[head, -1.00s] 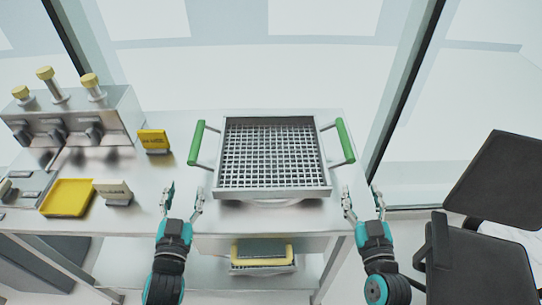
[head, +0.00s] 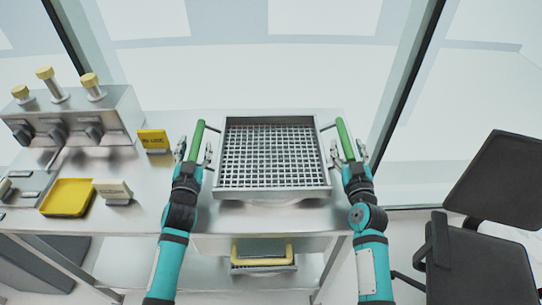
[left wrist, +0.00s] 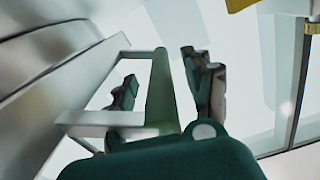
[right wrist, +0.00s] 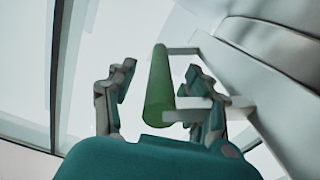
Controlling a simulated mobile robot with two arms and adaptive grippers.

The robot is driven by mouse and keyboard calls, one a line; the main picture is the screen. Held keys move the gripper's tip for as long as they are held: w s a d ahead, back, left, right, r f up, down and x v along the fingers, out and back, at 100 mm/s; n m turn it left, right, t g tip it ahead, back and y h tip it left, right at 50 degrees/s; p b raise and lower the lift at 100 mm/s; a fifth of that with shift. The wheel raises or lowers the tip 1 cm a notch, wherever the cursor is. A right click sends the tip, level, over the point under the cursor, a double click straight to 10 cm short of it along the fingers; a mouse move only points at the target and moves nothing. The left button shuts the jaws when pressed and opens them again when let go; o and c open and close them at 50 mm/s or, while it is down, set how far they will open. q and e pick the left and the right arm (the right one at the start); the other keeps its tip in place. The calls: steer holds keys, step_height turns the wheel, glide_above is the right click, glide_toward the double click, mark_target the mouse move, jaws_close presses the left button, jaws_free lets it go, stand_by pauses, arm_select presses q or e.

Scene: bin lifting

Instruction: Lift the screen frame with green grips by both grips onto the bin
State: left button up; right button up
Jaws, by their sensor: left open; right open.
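The screen frame (head: 222,181), a square metal tray with a mesh floor, sits on the metal table. Its left green grip (head: 198,134) and right green grip (head: 345,139) stick out at its sides. My left gripper (head: 194,150) is open with its fingers on either side of the left grip, also seen in the left wrist view (left wrist: 162,90). My right gripper (head: 347,152) is open with its fingers on either side of the right grip, which shows in the right wrist view (right wrist: 160,85). I cannot make out a bin clearly under the frame.
A metal unit with yellow knobs (head: 118,112), a yellow sign (head: 153,140), a yellow tray (head: 67,197) and a small sign stand on the table's left. A yellow-edged item (head: 262,254) lies on the lower shelf. A black chair (head: 470,250) stands at right.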

arm_select(q)
jaws_close()
arm_select(e)
jaws_close()
